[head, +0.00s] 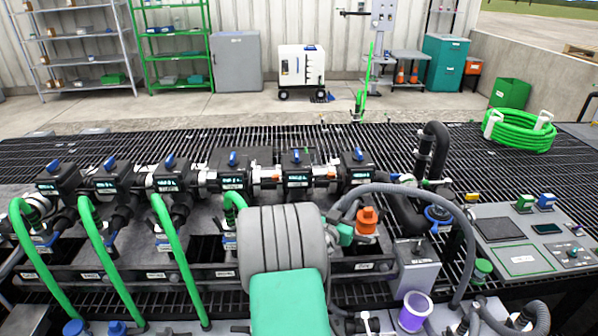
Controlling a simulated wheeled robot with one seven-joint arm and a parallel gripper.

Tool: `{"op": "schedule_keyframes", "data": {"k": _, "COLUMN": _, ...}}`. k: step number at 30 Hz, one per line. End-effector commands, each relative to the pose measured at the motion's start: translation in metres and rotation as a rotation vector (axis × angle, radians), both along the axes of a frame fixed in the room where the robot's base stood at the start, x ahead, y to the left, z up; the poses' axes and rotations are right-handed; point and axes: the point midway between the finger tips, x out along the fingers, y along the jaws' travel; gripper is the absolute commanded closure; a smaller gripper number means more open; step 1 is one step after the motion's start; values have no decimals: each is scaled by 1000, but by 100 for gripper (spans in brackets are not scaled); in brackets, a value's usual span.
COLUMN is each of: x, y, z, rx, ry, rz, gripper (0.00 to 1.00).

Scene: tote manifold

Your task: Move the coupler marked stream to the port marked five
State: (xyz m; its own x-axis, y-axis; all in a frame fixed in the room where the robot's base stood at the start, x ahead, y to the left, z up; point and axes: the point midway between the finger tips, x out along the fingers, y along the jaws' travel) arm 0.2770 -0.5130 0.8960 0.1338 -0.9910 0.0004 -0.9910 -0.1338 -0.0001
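Several green hoses (180,260) arch up from the front edge to a row of blue-collared fittings on the manifold, and their small tags are too small to read. I cannot tell which coupler is marked stream. Port labels run along the front rail (120,275); one label (363,266) sits at its right end, but I cannot read it surely. An orange fitting (367,221) stands upright above that end, with a small teal piece touching or close beside its left. My grey and teal arm covers the middle of the rail. My gripper cannot be made out.
Black valve bodies (298,178) with blue handles line the back of the manifold. A grey corrugated hose (420,196) loops at the right. A white and purple cup (415,311) stands at the front right. A control panel (525,240) lies farther right. The grating behind is mostly clear.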

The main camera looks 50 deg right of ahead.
Motion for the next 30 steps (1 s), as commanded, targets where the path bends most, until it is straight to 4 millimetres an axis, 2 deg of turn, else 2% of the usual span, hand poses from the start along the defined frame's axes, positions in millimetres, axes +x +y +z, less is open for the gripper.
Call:
{"op": "schedule_keyframes", "data": {"k": 1, "x": -5, "y": -14, "z": -4, "rx": -4, "ry": -4, "rz": -2, "gripper": 100}}
{"op": "schedule_keyframes", "data": {"k": 3, "x": -1, "y": -27, "z": -4, "rx": -4, "ry": -5, "rz": 24, "gripper": 100}}
{"op": "schedule_keyframes", "data": {"k": 6, "x": 14, "y": -36, "z": 0, "rx": -5, "ry": -5, "rz": 77, "gripper": 100}}
{"op": "schedule_keyframes", "data": {"k": 11, "x": 45, "y": -40, "z": 13, "rx": -6, "ry": -5, "rz": 179, "gripper": 100}}
{"op": "schedule_keyframes", "data": {"k": 17, "x": 98, "y": -28, "z": 42, "rx": -9, "ry": -5, "rz": 352, "gripper": 100}}
{"op": "schedule_keyframes", "data": {"k": 22, "x": 146, "y": -1, "z": 72, "rx": -9, "ry": -3, "rz": 525, "gripper": 100}}
{"op": "schedule_keyframes", "data": {"k": 25, "x": 159, "y": 10, "z": 77, "rx": -5, "ry": -1, "rz": 578, "gripper": 100}}
{"op": "schedule_keyframes", "data": {"k": 30, "x": 162, "y": 12, "z": 74, "rx": -2, "ry": 0, "rz": 588, "gripper": 100}}
